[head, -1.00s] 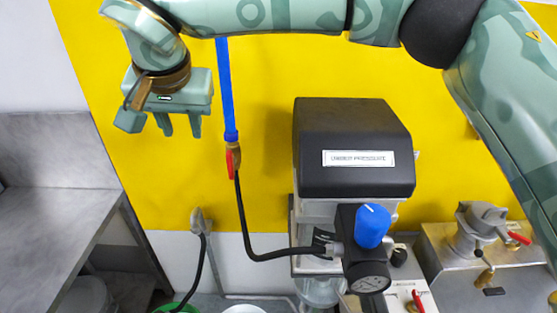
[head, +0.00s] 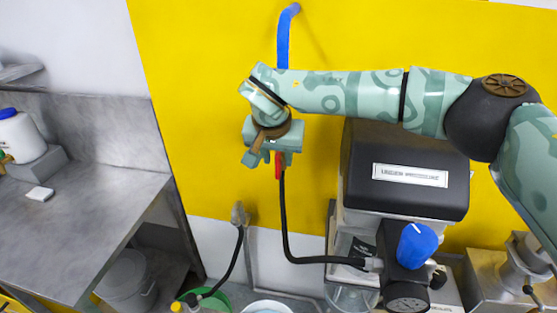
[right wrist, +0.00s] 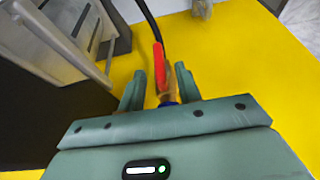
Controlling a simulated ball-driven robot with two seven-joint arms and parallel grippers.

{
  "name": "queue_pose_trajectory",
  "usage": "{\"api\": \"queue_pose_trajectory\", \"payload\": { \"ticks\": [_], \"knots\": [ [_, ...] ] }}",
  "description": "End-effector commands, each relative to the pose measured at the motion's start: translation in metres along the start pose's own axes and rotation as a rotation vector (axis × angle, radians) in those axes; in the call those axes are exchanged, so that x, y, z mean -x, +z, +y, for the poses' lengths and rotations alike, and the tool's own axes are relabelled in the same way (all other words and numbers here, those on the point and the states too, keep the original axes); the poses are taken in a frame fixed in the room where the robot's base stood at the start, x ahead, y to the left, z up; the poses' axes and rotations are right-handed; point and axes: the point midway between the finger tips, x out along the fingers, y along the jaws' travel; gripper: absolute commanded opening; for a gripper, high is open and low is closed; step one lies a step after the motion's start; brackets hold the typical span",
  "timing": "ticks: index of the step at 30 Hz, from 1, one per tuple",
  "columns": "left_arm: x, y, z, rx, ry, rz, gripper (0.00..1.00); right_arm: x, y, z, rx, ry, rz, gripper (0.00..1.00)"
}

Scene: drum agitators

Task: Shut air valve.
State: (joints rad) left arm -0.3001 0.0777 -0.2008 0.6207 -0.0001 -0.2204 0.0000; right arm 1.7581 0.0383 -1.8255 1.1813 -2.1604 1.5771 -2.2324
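The air valve is a brass fitting at the lower end of the blue pipe (head: 283,40), with a red lever handle (head: 278,166). In the head view its body is mostly hidden behind my right gripper (head: 271,160), and the red lever hangs down between the fingers. In the right wrist view the red lever (right wrist: 160,66) and some brass show between the two green fingers of my right gripper (right wrist: 160,90). The fingers are apart; I cannot tell whether either touches the lever. My left gripper is not in view.
A black hose (head: 285,215) runs from the valve down to the regulator with a blue knob (head: 417,245). The black-covered machine (head: 405,180) stands right of the valve. A steel table (head: 90,220) is at the left. The yellow wall is close behind.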

Motion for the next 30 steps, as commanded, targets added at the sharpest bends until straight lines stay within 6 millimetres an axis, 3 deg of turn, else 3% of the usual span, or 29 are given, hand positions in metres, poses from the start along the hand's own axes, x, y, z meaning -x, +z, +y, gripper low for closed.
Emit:
{"api": "queue_pose_trajectory", "payload": {
  "ticks": [6, 17, 21, 26, 30],
  "knots": [
    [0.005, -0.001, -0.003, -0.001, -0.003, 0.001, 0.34, -0.029, 0.0, 0.0, 0.001, -0.001, 0.0, 0.34],
    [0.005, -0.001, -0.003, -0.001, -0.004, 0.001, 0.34, -0.034, 0.0, 0.0, 0.001, -0.001, 0.001, 0.34],
    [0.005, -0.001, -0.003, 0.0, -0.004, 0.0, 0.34, -0.034, 0.0, 0.0, 0.001, -0.001, 0.001, 0.0],
    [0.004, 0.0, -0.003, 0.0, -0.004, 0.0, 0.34, -0.035, 0.0, 0.0, -0.001, -0.005, 0.001, 0.0],
    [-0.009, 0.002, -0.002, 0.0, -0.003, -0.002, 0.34, -0.039, 0.001, 0.003, -0.038, -0.095, 0.001, 0.0]
  ]
}}
